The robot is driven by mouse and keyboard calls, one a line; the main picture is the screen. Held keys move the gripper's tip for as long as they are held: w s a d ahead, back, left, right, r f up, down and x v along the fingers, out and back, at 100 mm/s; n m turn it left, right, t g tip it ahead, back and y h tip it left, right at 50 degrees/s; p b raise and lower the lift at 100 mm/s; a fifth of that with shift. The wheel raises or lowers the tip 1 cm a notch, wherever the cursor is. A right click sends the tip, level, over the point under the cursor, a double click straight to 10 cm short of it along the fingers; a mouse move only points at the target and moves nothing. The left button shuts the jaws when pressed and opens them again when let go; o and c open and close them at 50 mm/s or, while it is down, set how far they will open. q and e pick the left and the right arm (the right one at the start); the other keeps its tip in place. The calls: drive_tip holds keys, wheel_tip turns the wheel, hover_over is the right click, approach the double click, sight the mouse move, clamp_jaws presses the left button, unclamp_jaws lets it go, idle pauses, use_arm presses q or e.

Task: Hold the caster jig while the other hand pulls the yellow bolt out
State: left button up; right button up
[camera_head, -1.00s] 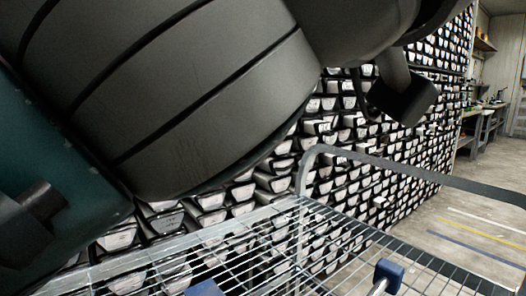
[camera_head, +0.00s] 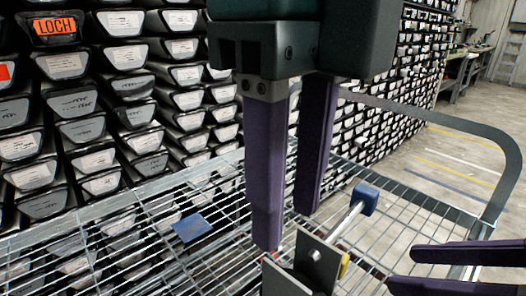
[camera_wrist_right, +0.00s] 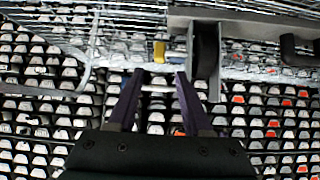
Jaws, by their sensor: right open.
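The caster jig (camera_head: 318,262) is a grey metal plate piece at the bottom centre of the head view, its lower part cut off. A small yellow part (camera_head: 345,265), apparently the bolt, shows at its right side; it is also in the right wrist view (camera_wrist_right: 159,50). There the jig shows a grey plate (camera_wrist_right: 214,75) beside a dark wheel (camera_wrist_right: 205,45). My left gripper (camera_head: 288,228) hangs from above, purple fingers apart, just above and left of the jig; contact is unclear. My right gripper (camera_head: 413,270) is open and empty at lower right; its fingers (camera_wrist_right: 158,78) point toward the yellow part.
A wire-mesh cart shelf (camera_head: 130,225) lies beneath, with a grey tube handle (camera_head: 490,150) at the right. A silver rod with a blue end block (camera_head: 365,198) stands beside the jig. Another blue piece (camera_head: 192,228) is at left. Stacked core liners (camera_head: 80,130) form a wall behind.

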sight(286, 274)
use_arm(q)
wheel_tip(286, 274, down, 9)
drive_tip(key=shift+s+f, duration=0.1)
idle(0.3)
clamp_jaws()
idle(2.2)
